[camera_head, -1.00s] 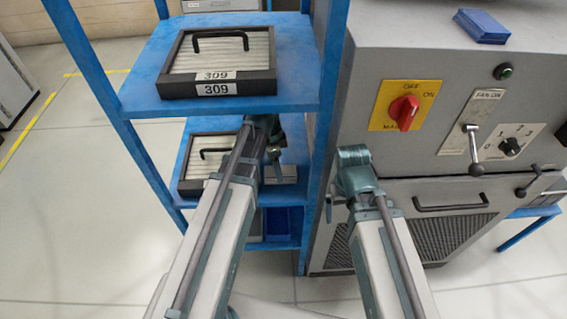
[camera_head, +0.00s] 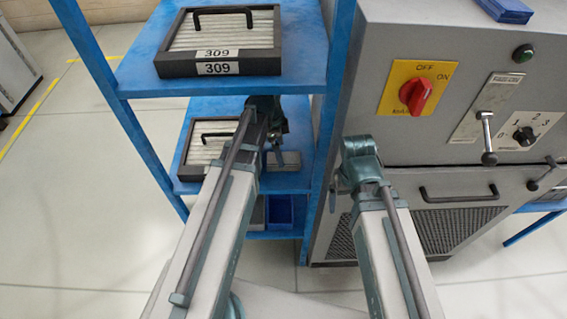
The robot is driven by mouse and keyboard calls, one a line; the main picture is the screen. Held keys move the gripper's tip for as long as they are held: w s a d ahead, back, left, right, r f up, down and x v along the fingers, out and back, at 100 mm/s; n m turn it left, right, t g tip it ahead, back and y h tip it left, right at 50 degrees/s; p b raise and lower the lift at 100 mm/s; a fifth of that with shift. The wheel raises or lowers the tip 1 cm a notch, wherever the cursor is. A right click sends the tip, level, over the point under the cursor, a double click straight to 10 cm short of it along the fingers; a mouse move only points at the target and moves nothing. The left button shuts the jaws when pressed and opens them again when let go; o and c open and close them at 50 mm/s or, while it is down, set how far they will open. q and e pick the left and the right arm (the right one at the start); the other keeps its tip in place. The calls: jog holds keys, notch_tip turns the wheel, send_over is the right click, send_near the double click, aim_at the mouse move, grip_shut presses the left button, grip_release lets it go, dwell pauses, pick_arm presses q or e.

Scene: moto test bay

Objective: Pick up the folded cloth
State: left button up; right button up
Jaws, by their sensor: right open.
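The folded cloth (camera_head: 508,11) is a dark blue flat stack on top of the grey cabinet, at the upper right. The top edge of the picture cuts it off. My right gripper (camera_head: 338,194) is small in view at the end of the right arm, in front of the cabinet's left edge. It is open and empty, well to the left of the cloth and below it. My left gripper (camera_head: 277,143) is by the blue shelf rack, far from the cloth. Its fingers are too small and overlapped to read.
The grey cabinet (camera_head: 380,40) carries a red rotary switch (camera_head: 415,96), a lever (camera_head: 487,135), a black knob (camera_head: 524,136) and a handle (camera_head: 458,196). The blue rack (camera_head: 140,75) holds framed filters marked 309 (camera_head: 219,42). Open floor (camera_head: 70,190) lies left.

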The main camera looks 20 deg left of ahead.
pick_arm(q)
jog(key=f+b, duration=0.2)
jog(key=f, duration=0.1)
jog(key=f+b, duration=0.1)
jog(key=b, duration=0.1)
jog(key=shift+w+d+f, duration=0.15)
jog(key=shift+d+f, duration=0.15)
jog(key=shift+d, duration=0.1)
jog(key=shift+r, duration=0.1)
jog(key=c, duration=1.1)
jog(key=shift+r, duration=0.15)
jog(key=shift+a+r+p, duration=0.1)
jog(key=shift+r+p, duration=0.1)
jog(key=shift+p, duration=0.25)
notch_tip(320, 180, up, 6)
jog(key=p, duration=0.6)
jog(key=shift+a+r, duration=0.1)
jog(key=shift+r, duration=0.1)
jog(key=s+a, duration=0.2)
jog(key=a, duration=0.4)
jog(key=s+a, duration=0.3)
jog(key=a, duration=0.3)
jog(key=s+a, duration=0.2)
jog(key=a, duration=0.4)
jog(key=shift+s+a, duration=0.1)
jog(key=shift+s, duration=0.1)
